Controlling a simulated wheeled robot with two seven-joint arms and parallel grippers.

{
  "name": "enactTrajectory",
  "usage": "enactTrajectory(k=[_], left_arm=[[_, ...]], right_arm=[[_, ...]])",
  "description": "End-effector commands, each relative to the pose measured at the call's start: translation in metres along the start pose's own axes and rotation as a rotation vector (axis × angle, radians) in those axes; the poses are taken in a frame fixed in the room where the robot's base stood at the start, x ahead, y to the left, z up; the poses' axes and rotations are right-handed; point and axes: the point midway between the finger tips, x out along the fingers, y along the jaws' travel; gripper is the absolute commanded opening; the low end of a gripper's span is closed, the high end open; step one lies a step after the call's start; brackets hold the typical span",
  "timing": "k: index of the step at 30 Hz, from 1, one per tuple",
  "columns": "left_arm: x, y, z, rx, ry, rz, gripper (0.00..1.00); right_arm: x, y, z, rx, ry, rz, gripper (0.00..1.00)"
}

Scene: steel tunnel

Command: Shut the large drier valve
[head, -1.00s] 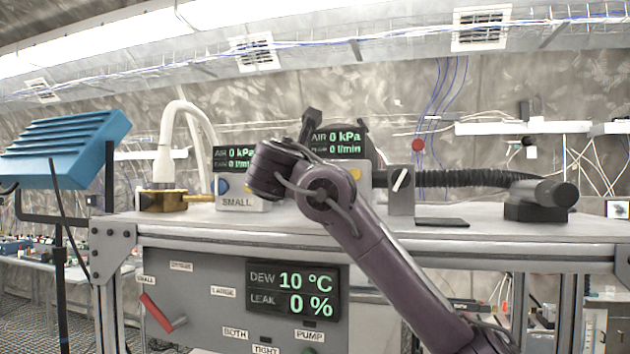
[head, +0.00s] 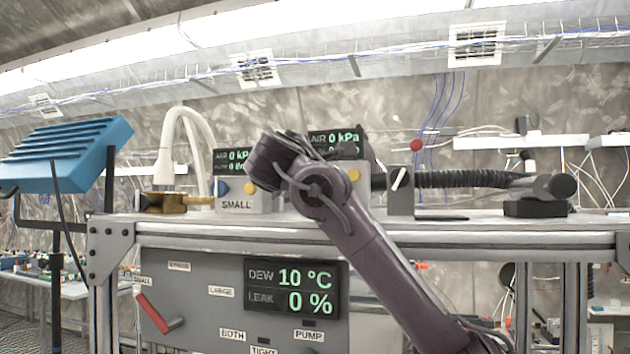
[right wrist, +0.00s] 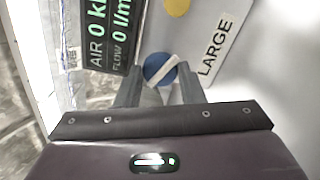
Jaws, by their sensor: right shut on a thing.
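A blue round valve knob (right wrist: 160,69) with a white bar sits on the light grey box labelled LARGE (right wrist: 215,45) in the right wrist view. My right gripper (right wrist: 160,76) has a finger on each side of the knob and is shut on it. The white bar lies slantwise between the fingertips. In the head view my right arm covers this knob and most of the gripper. A yellow knob (head: 353,174) on the same box shows beside the arm, and again in the wrist view (right wrist: 177,6). My left gripper is out of view.
A grey switch box (head: 401,190) and black ribbed hose (head: 460,179) lie right. The front panel bears a red lever (head: 153,313) and a DEW/LEAK display (head: 293,289).

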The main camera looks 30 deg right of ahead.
Motion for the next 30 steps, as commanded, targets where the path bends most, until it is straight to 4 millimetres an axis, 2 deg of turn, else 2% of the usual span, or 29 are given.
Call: enactTrajectory(k=[18,30], left_arm=[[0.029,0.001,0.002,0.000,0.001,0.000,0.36],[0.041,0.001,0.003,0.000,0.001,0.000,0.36]], right_arm=[[-0.001,-0.001,0.000,0.589,0.002,0.003,0.12],[-0.001,0.001,0.001,0.884,0.004,0.004,0.12]])
